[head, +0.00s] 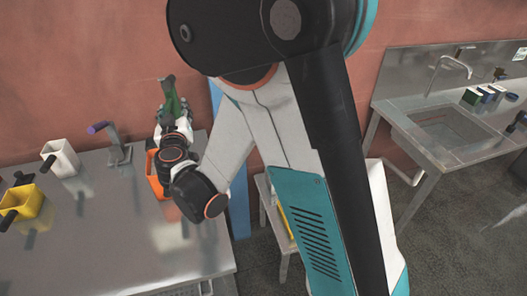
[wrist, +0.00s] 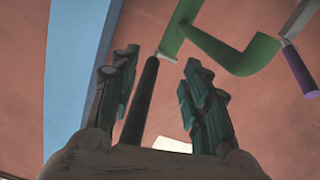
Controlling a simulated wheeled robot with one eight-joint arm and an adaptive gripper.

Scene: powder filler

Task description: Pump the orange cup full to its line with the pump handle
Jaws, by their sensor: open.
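The orange cup (head: 154,176) stands on the metal table near its back right, mostly hidden behind my arm; its fill level and line do not show. In the wrist view a dark, rod-like pump handle (wrist: 140,100) lies between my gripper's (wrist: 160,72) two spread fingers, nearer the left one. A gap shows on its right side; contact with the left finger cannot be told. The handle appears to belong to a green pipe (wrist: 235,55) above it. In the head view my gripper (head: 171,98) is small, and green parts there overlap its fingers.
A grey spout with a purple handle (head: 98,127) stands left of the orange cup; the purple handle (wrist: 300,70) also shows in the wrist view. A white cup (head: 63,160) and yellow cup (head: 35,203) stand further left. The front of the metal table (head: 110,255) is clear.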

